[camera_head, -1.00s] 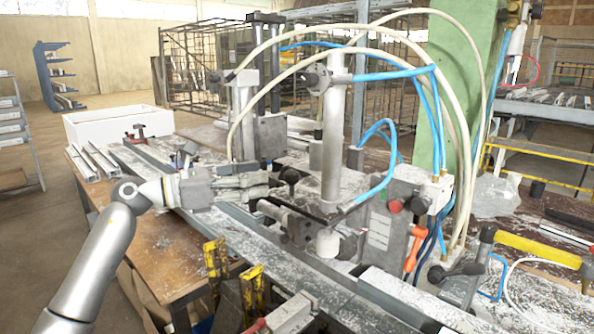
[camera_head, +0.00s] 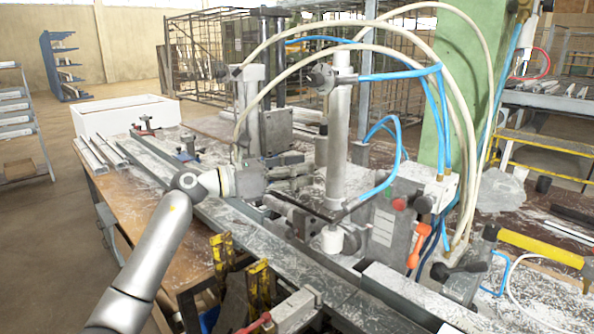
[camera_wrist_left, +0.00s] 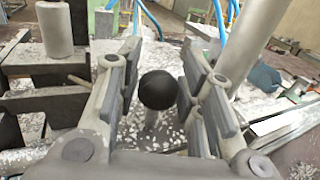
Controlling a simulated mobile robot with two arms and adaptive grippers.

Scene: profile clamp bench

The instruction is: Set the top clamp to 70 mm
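The clamp machine has an upright grey cylinder (camera_head: 338,140) and a second post with a block (camera_head: 276,132) to its left. I cannot tell for sure which part is the top clamp, and no millimetre setting is readable. My left gripper (camera_head: 292,177) is among these parts, behind and left of the cylinder. In the left wrist view its fingers (camera_wrist_left: 158,92) are open, with a black ball knob (camera_wrist_left: 157,90) on a short pale stem between them. Gaps show on both sides of the knob. In the head view I cannot make out the knob. My right gripper is out of view.
A grey box with a red button (camera_head: 399,204) and an orange lever (camera_head: 419,246) stands right of the cylinder. Blue and cream hoses arch overhead. Yellow clamps (camera_head: 222,254) are at the front. A white bin (camera_head: 125,116) stands at the back left.

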